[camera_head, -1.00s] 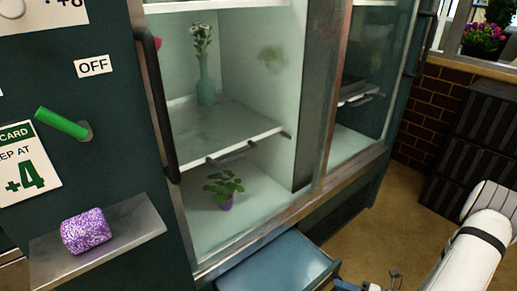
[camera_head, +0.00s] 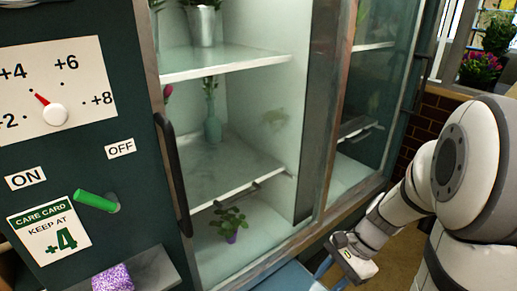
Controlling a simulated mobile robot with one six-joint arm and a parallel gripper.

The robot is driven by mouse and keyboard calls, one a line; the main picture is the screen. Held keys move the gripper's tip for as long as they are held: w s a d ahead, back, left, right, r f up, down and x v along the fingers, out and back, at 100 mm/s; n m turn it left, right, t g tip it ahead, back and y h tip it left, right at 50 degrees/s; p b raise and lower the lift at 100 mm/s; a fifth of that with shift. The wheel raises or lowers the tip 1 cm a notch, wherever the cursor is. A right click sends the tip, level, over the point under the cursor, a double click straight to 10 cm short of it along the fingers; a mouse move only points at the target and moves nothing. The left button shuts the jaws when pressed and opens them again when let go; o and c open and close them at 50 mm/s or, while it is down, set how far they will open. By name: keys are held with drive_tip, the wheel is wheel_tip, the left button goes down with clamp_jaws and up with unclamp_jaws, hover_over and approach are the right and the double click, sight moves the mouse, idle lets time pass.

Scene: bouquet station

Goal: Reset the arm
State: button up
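My arm (camera_head: 455,165) reaches in from the right, white and grey, bent at a large joint. Its end slopes down to my gripper (camera_head: 340,262), low in the picture, right of centre, in front of the display cabinet (camera_head: 335,215). The fingers are small and partly cut by the lower edge, so I cannot tell whether they are open or shut, or whether they touch the blue drawer (camera_head: 285,279) beside them. I see nothing clearly held.
A dial panel (camera_head: 55,85), green lever (camera_head: 96,201) and care card (camera_head: 50,228) are on the left. A purple block (camera_head: 112,279) sits on a metal ledge (camera_head: 153,268). Inside the cabinet are a vase (camera_head: 213,130) and a potted plant (camera_head: 229,221).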

drive_tip(key=s+r+n+t+h+p, duration=0.2)
drive_tip(key=r+n, duration=0.4)
drive_tip(key=r, duration=0.3)
drive_tip(key=s+a+r+n+t+h+p, duration=0.1)
drive_tip(key=r+n+h+p, duration=0.3)
drive_tip(key=r, duration=0.5)
drive_tip(key=s+n+t+p, duration=0.1)
drive_tip(key=n, duration=0.1)
drive_tip(key=shift+s+n, duration=0.15)
drive_tip(key=shift+n, duration=0.15)
